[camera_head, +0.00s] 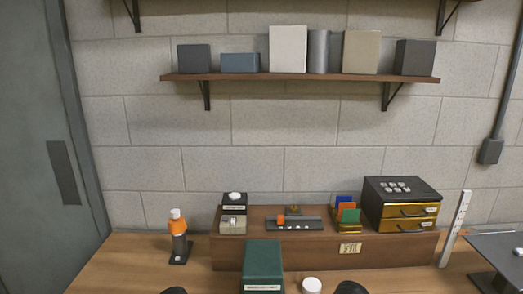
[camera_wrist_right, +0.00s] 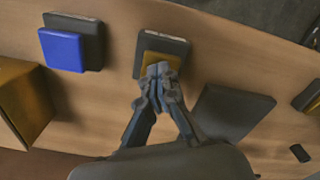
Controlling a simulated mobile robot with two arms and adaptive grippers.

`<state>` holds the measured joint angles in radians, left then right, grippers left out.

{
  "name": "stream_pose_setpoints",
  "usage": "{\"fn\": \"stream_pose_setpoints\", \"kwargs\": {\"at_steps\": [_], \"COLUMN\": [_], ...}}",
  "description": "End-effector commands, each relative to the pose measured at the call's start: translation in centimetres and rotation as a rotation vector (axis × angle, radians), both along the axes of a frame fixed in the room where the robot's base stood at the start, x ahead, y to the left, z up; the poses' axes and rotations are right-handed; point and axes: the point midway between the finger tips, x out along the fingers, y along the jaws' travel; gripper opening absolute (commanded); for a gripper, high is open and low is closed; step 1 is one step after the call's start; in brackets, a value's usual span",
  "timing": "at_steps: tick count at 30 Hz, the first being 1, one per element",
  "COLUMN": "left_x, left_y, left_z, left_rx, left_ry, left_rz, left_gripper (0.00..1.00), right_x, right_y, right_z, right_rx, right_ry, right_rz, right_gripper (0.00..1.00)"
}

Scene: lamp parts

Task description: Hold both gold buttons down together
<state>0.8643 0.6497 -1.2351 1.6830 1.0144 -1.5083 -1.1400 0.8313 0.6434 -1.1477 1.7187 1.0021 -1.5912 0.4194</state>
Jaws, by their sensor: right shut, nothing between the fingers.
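In the right wrist view, a dark block (camera_wrist_right: 163,42) carries a gold button (camera_wrist_right: 149,57) on its near side. My right gripper (camera_wrist_right: 159,70) is shut and empty, with its fingertips over the gold button and hiding part of it. I cannot tell whether the fingertips touch it or whether it is pressed. A second gold button cannot be made out in either view. My left gripper is not in view.
A blue square on a dark block (camera_wrist_right: 63,50) lies left of the gripper, and a dark flat plate (camera_wrist_right: 232,112) lies right. In the head view, a green box (camera_head: 262,258), a white round cap (camera_head: 312,285) and a gold-fronted drawer unit (camera_head: 410,212) stand on the bench.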

Motion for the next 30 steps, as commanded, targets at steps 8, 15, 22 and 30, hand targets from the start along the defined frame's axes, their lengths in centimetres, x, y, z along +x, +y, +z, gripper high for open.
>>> {"fn": "stream_pose_setpoints", "kwargs": {"at_steps": [8, 15, 22, 30], "left_x": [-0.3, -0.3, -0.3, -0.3], "left_y": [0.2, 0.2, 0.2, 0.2], "left_z": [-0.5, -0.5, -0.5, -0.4], "left_rx": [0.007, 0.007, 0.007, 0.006], "left_ry": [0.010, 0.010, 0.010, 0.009], "left_rz": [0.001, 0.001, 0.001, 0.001], "left_gripper": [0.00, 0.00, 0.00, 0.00], "right_x": [0.2, 0.2, 0.3, 0.3], "right_y": [0.0, 0.0, 0.0, 0.0], "right_z": [2.4, 4.4, 5.1, 5.2], "right_rx": [0.001, 0.002, 0.002, 0.002], "right_ry": [-0.006, -0.008, -0.007, -0.007], "right_rz": [-0.001, -0.002, -0.002, -0.002], "right_gripper": [0.00, 0.00, 0.00, 0.00]}}
